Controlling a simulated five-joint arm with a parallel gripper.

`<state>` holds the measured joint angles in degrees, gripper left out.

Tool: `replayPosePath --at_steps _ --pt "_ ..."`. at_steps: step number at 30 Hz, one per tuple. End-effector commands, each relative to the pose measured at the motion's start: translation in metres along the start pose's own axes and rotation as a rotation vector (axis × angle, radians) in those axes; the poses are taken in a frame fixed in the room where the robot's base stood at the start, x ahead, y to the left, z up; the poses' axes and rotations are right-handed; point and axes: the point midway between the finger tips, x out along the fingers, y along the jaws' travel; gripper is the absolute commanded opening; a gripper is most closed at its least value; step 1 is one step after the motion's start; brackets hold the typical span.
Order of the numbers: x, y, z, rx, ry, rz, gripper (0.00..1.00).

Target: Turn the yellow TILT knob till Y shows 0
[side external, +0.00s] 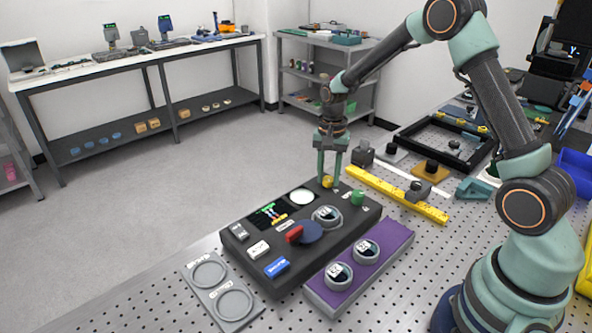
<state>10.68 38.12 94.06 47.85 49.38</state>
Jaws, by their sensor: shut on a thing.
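The yellow knob (327,182) sits at the far end of the dark control box (253,277). My gripper (329,180) points straight down over it, with its fingers around the knob. The gripper is shut on the knob. A green knob (357,198) stands to its right on the same box. A small dark display (267,214) with coloured marks is on the box's left part; its characters are too small to read. A dark screen at the top right (572,50) shows a Y, but I cannot read a value.
A red lever (294,233), a blue switch (277,267) and a round lens piece (326,216) are on the box. A purple tray (391,250) with two round pieces lies in front. A yellow ruler (397,194) lies behind, right of the gripper.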

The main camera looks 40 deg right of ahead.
Motion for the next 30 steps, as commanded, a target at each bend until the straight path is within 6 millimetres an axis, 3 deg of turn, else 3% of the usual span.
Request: replayPosePath --at_steps 2,3,5,6,18,23,30 --pt "-0.002 0.000 -0.001 0.001 0.002 -0.002 0.00" --pt "-0.002 0.000 -0.001 0.001 0.002 -0.002 0.41" --pt "-0.002 0.000 -0.001 0.001 0.002 -0.002 0.64" --pt "-0.002 0.000 -0.001 0.000 0.001 -0.002 0.67" --pt "-0.008 -0.001 -0.001 -0.001 0.002 -0.002 0.67" --pt "-0.033 -0.001 -0.001 -0.001 0.004 -0.005 0.67" --pt "-0.082 -0.001 -0.001 0.000 0.005 -0.005 0.67"
